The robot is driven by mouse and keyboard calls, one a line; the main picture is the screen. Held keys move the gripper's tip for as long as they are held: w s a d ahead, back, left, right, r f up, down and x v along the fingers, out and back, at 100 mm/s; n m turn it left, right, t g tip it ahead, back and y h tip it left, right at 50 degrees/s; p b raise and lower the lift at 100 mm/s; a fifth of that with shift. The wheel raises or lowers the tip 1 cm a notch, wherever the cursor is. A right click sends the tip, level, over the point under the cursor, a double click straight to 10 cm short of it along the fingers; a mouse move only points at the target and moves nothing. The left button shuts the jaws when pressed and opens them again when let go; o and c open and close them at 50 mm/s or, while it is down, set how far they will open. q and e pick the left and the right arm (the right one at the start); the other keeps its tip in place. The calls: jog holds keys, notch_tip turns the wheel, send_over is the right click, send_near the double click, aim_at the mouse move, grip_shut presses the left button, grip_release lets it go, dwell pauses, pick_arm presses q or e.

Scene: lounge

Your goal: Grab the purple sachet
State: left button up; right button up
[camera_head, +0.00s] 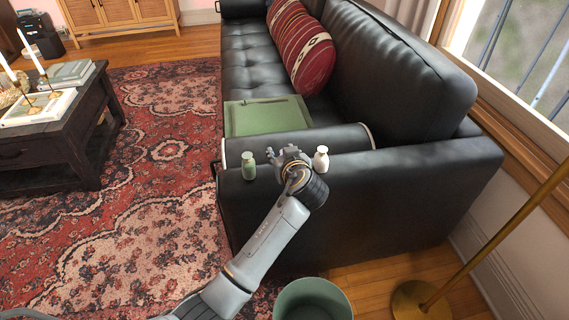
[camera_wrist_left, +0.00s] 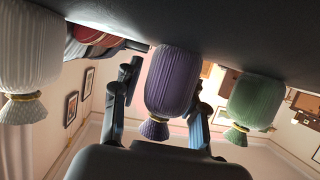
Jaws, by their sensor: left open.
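The purple sachet (camera_wrist_left: 172,80), a ribbed pouch with a yellow tie, shows in the left wrist view between the two fingers of my open left gripper (camera_wrist_left: 160,88). I cannot tell whether the fingers touch it. In the head view my left gripper (camera_head: 286,156) is over the near arm of the black sofa, and it hides the purple sachet. A green sachet (camera_head: 249,165) stands to its left and a white sachet (camera_head: 321,159) to its right. Both also show in the left wrist view, green (camera_wrist_left: 255,95) and white (camera_wrist_left: 28,50). My right gripper is not in view.
The black sofa (camera_head: 400,190) carries a green flat box (camera_head: 265,117) and a red striped cushion (camera_head: 300,45). A green bin (camera_head: 312,300) stands on the floor in front of the sofa arm. A brass lamp stand (camera_head: 420,300) is at right, a dark coffee table (camera_head: 60,145) at left.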

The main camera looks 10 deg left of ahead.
pick_arm(q)
grip_shut()
jog(key=shift+r, duration=0.1)
dwell(0.5)
